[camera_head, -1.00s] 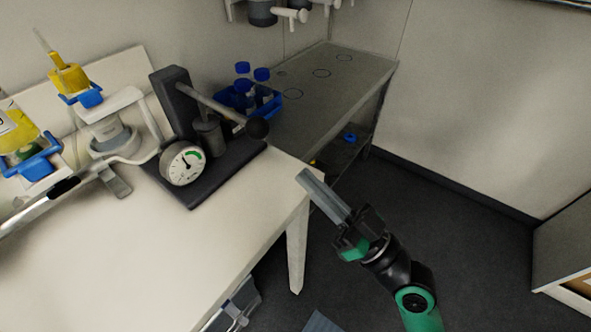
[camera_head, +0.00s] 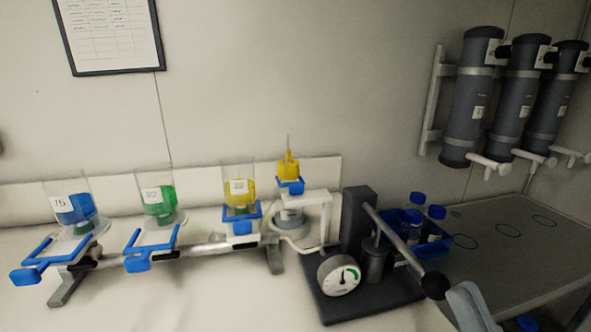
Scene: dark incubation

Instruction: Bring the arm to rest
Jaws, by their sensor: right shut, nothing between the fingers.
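My right gripper (camera_head: 468,303) shows only as grey fingers at the bottom right edge of the head view. It is shut and empty, in front of the press's black ball handle, and the rest of its arm is out of the picture. I cannot tell whether it touches anything. My left gripper is not in view.
A dark press with a gauge (camera_head: 338,275) stands on the white table. A blue rack (camera_head: 387,219) of blue-capped bottles is behind it. Grey cylinders (camera_head: 470,100) hang on the wall.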

